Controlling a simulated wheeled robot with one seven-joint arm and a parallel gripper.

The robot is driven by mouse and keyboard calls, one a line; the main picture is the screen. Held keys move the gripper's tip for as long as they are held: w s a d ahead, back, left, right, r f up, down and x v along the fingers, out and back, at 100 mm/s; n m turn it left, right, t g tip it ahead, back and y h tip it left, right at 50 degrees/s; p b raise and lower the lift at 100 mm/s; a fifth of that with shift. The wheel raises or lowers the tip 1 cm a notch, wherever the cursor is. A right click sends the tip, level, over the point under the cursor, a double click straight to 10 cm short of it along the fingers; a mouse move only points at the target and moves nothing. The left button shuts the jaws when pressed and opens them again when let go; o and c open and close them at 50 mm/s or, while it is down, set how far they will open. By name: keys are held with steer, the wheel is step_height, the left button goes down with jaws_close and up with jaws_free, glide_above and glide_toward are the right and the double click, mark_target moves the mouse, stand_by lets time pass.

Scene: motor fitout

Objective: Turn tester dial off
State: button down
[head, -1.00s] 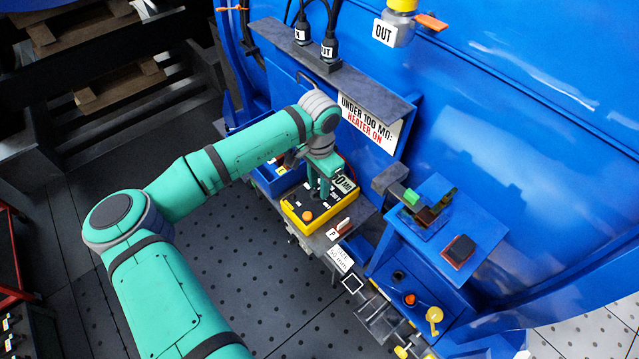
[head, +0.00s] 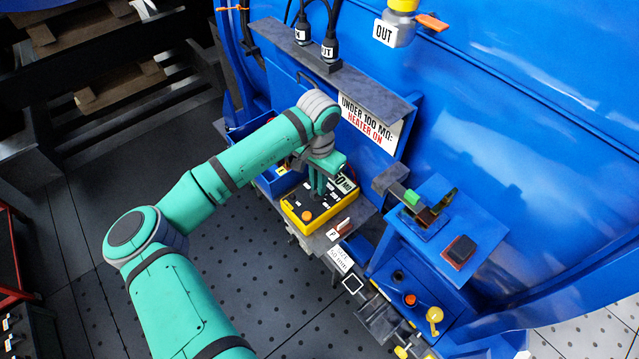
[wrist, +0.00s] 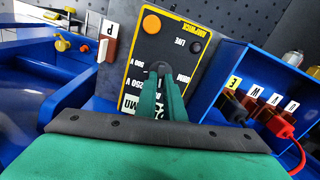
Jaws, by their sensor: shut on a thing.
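The tester (head: 292,213) is a yellow box with a black face on a grey shelf. It also shows in the wrist view (wrist: 143,55), with an orange button (wrist: 152,24), a small dark LIVE lamp (wrist: 195,47) and printed range marks. The dark round dial (wrist: 161,66) sits mid-face, partly hidden by my fingers. My gripper (wrist: 161,76) points down onto the face, its green fingers shut on the dial. In the head view my gripper (head: 318,190) covers the dial. The dial's pointer and the mark it faces cannot be read.
A blue box (wrist: 237,72) with lettered connectors, one a red plug (wrist: 281,124), stands beside the tester. A red-and-white P piece (wrist: 109,41) lies on the other side. A sign (head: 370,122) and a ledge (head: 335,68) are behind my wrist. A blue stand (head: 435,255) is at right.

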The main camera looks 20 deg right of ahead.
steer(key=shift+w+n, duration=0.1)
steer(key=shift+n, duration=2.2)
steer(key=c, duration=1.9)
jaws_free()
steer(key=shift+o, duration=0.2)
step_height(320, 180, up, 11)
steer(key=shift+f, duration=0.1)
